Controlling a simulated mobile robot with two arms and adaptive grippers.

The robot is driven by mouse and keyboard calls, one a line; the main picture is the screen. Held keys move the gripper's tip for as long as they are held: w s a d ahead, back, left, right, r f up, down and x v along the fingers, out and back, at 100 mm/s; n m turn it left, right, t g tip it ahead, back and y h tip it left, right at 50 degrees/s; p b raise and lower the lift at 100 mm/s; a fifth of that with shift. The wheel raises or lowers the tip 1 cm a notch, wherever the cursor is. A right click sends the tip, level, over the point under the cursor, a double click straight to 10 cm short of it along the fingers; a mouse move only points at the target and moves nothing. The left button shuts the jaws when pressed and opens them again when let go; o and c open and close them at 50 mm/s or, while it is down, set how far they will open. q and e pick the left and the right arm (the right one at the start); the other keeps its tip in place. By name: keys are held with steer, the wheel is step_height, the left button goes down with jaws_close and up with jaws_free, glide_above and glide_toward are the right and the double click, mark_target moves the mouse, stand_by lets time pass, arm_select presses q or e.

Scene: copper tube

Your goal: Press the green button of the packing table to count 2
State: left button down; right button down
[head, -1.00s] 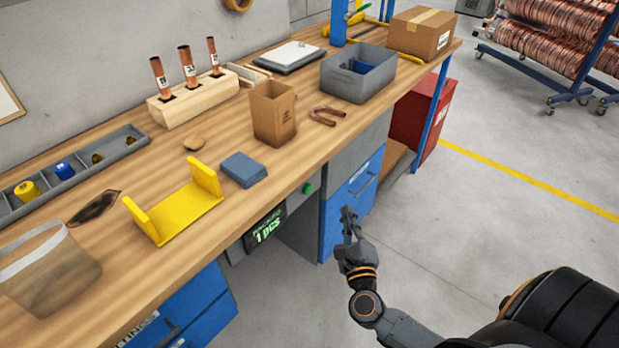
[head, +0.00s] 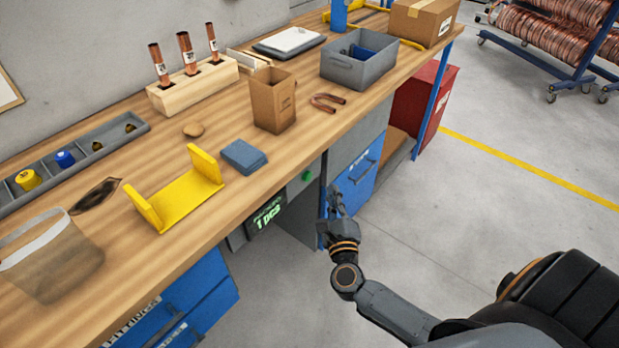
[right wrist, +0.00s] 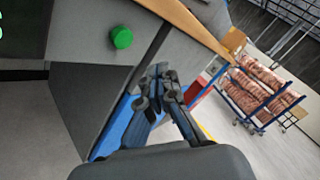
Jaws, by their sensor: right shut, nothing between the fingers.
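The green button (head: 307,176) sits on the grey front panel below the edge of the packing table (head: 215,225). It also shows in the right wrist view (right wrist: 122,38), up and to the left of the fingers. A dark counter display (head: 267,215) left of the button reads "1 PCS" in green. My right gripper (head: 335,196) is shut and empty, in front of the table, right of and a little lower than the button in the head view. Its fingers (right wrist: 158,80) are apart from the button. My left gripper is not in view.
Blue drawers (head: 355,180) stand right of the button under the tabletop. A yellow bracket (head: 182,200), a blue block of cloths (head: 243,157) and a cardboard box (head: 272,105) stand on the table above. The floor to the right is open.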

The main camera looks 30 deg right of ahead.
steer(key=shift+w+a, duration=0.25)
steer(key=shift+w, duration=0.4)
steer(key=shift+w+a, duration=0.3)
steer(key=shift+w, duration=0.35)
steer(key=shift+w+a, duration=0.25)
steer(key=shift+w, duration=0.4)
steer(key=shift+w+a, duration=0.2)
steer(key=shift+w, duration=0.2)
steer(key=shift+w+a+b, duration=0.15)
steer(key=shift+w+b, duration=0.15)
steer(key=shift+w, duration=0.15)
stand_by(0.8)
steer(key=shift+s, duration=0.1)
steer(key=shift+s+d, duration=0.3)
steer(key=shift+s, duration=0.45)
steer(key=shift+s, duration=0.1)
steer(key=s, duration=0.1)
steer(key=s+d, duration=0.1)
steer(key=s, duration=0.1)
steer(key=s+d+p, duration=0.1)
steer(key=shift+s, duration=0.25)
